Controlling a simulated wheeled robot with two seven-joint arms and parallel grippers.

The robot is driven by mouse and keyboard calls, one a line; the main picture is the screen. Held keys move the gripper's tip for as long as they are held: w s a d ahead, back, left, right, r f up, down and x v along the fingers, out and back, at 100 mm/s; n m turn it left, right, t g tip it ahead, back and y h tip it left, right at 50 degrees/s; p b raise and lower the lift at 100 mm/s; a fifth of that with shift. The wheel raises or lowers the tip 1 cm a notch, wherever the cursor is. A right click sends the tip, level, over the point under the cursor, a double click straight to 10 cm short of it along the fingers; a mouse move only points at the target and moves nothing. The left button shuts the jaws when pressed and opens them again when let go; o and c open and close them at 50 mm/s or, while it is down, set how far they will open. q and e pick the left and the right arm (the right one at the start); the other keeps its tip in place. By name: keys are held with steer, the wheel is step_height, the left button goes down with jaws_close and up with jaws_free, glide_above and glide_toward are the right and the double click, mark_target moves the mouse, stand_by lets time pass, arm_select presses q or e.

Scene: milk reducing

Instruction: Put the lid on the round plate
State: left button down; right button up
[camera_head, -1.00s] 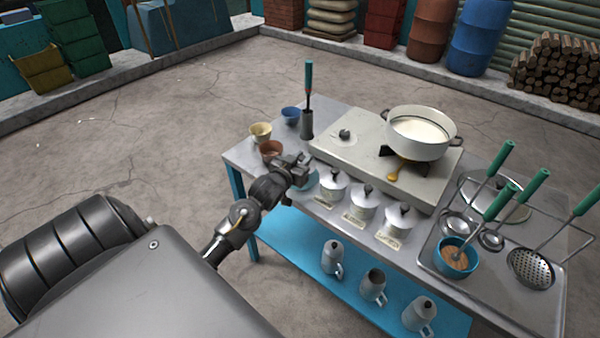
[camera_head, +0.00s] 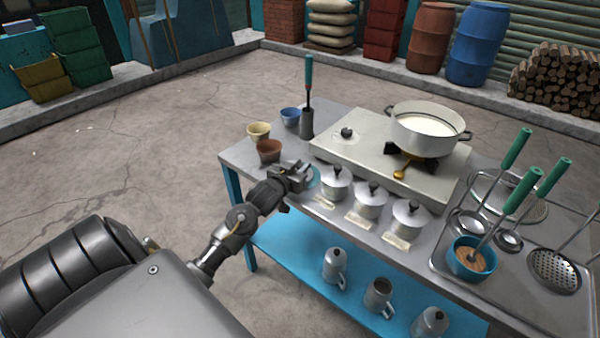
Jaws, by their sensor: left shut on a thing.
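My left gripper (camera_head: 300,174) is at the table's near left edge, beside the first metal canister (camera_head: 335,186). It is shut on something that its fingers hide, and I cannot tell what. A teal round piece, apparently the round plate (camera_head: 315,176), shows just past the fingertips, mostly hidden. I cannot tell if the gripper touches it. Two more canisters (camera_head: 369,203) (camera_head: 409,220) stand to the right, and all three show black-knobbed tops. A large round lid (camera_head: 524,209) lies at the right behind the ladles. My right gripper is out of view.
A white pot (camera_head: 427,137) of milk stands on the stove (camera_head: 347,151). A brown cup (camera_head: 268,151), a yellow cup (camera_head: 258,131) and a blue cup (camera_head: 290,116) stand at the left. A tray (camera_head: 440,256) with green-handled ladles and a teal bowl (camera_head: 468,263) fills the right.

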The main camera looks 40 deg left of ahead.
arm_select(q)
steer(key=shift+r, duration=0.15)
steer(key=c, duration=1.6)
jaws_free()
steer(key=shift+f, duration=0.2)
steer(key=o, duration=0.4)
steer(key=shift+c, duration=0.2)
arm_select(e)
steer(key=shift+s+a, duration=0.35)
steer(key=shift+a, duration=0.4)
arm_select(q)
steer(key=shift+r, duration=0.1)
steer(key=shift+s, duration=0.15)
steer(key=v, duration=1.1)
steer(key=shift+s, duration=0.35)
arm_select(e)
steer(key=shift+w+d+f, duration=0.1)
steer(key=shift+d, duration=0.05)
